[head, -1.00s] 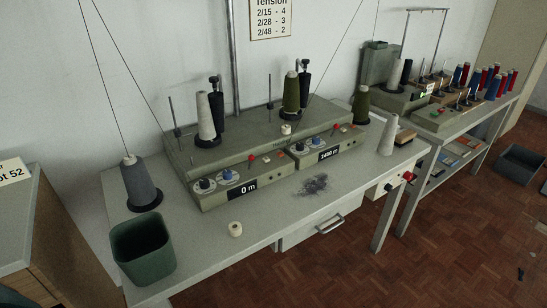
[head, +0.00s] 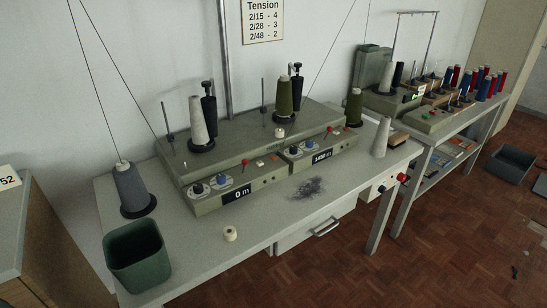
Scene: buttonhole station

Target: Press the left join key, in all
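The grey-green winding machine (head: 240,141) stands on the long table against the wall. Its left control panel carries a "0 m" display (head: 237,194), a dark knob (head: 197,188), a blue dial (head: 221,180) and a red-topped lever (head: 245,162). Small pale and reddish keys (head: 267,160) sit on top of that panel. They are too small to tell which is the left join key. The right panel has a similar set and a "1450 m" display (head: 322,157). Neither of my grippers is in view.
A green bin (head: 137,256), a grey cone (head: 131,188) and a small white spool (head: 230,234) stand on the table's left part. Dark fluff (head: 307,188) lies in front of the machine. A brown cabinet (head: 50,245) is at the left edge. Parquet floor lies open in front.

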